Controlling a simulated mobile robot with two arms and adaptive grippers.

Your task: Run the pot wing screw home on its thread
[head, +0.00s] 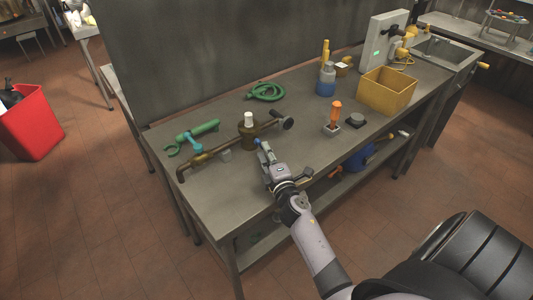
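A brown pot (249,131) with a white top stands on the steel bench, joined to a long brown pipe (208,159) with a bent left end. A dark round knob (288,123) sits at the right end of this assembly. I cannot pick out the wing screw or its thread for sure at this size. My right gripper (262,147) is over the bench, just in front of the pot and pipe. My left gripper is out of view.
On the bench (225,205) lie a green tool (198,131), a coiled green hose (266,92), an orange-handled tool (335,113), a blue-and-grey bottle (326,80) and a yellow bin (386,92). The bench's front left is clear. A red bin (35,125) stands on the floor.

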